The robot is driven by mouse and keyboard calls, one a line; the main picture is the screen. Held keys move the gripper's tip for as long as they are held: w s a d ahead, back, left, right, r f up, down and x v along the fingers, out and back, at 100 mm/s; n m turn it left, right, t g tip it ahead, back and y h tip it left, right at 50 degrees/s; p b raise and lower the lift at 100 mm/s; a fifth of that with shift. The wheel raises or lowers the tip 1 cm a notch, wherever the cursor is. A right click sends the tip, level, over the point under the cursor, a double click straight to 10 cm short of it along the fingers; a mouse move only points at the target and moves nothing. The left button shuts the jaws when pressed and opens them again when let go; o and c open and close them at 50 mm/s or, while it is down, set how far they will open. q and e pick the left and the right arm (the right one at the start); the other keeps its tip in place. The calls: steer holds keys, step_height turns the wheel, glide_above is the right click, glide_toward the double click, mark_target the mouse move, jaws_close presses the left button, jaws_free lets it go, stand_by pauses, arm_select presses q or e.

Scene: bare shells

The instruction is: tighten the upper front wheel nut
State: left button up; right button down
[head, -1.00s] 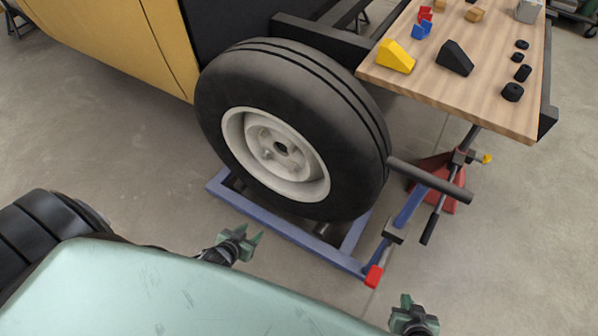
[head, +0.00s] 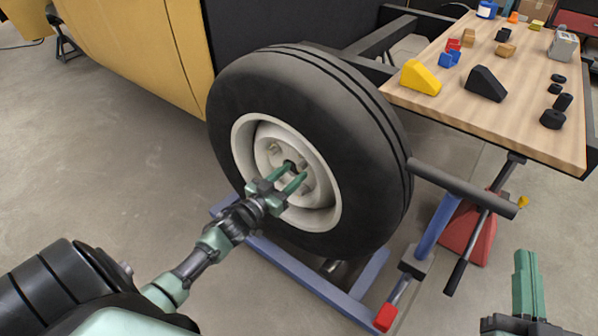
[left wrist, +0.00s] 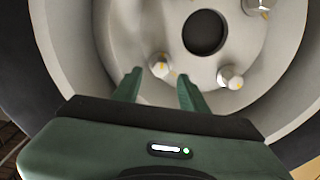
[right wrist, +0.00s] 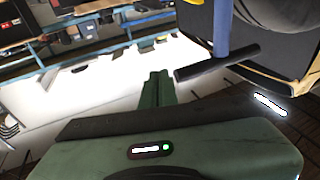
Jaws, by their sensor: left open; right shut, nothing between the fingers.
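The wheel has a black tyre (head: 375,145) and a pale rim (head: 240,150). In the left wrist view, wheel nuts show around the dark hub hole (left wrist: 205,32): one nut (left wrist: 160,65), a second nut (left wrist: 231,77) and a third nut (left wrist: 256,5). My left gripper (head: 297,171) is open in front of the hub; its fingertips (left wrist: 158,83) lie on either side of the first nut's line, apparently without gripping it. In the head view a nut (head: 273,147) shows up-left of the fingers. I cannot tell which is the upper front nut. My right gripper (head: 526,252) is shut and empty, away from the wheel.
The wheel stands by a blue frame (head: 285,262) with a grey bar (head: 460,188) sticking out to the right. A wooden table (head: 455,105) at the upper right carries wedges, blocks and black cylinders. A red stand (head: 470,228) is below it.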

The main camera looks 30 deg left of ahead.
mark_target(299, 168)
arm_select(q)
steer(key=shift+w+d+b, duration=0.1)
steer(key=shift+w+b, duration=0.25)
steer(key=shift+w, duration=1.35)
arm_select(e)
steer(key=r+t, duration=0.1)
steer(key=r, duration=0.1)
steer(key=s+r+t+y, duration=0.1)
steer(key=r, duration=0.1)
steer(key=shift+s+a+r+t, duration=0.15)
steer(key=shift+r+t, duration=0.15)
steer(key=shift+t, duration=0.1)
arm_select(q)
steer(key=shift+c, duration=0.3)
jaws_close()
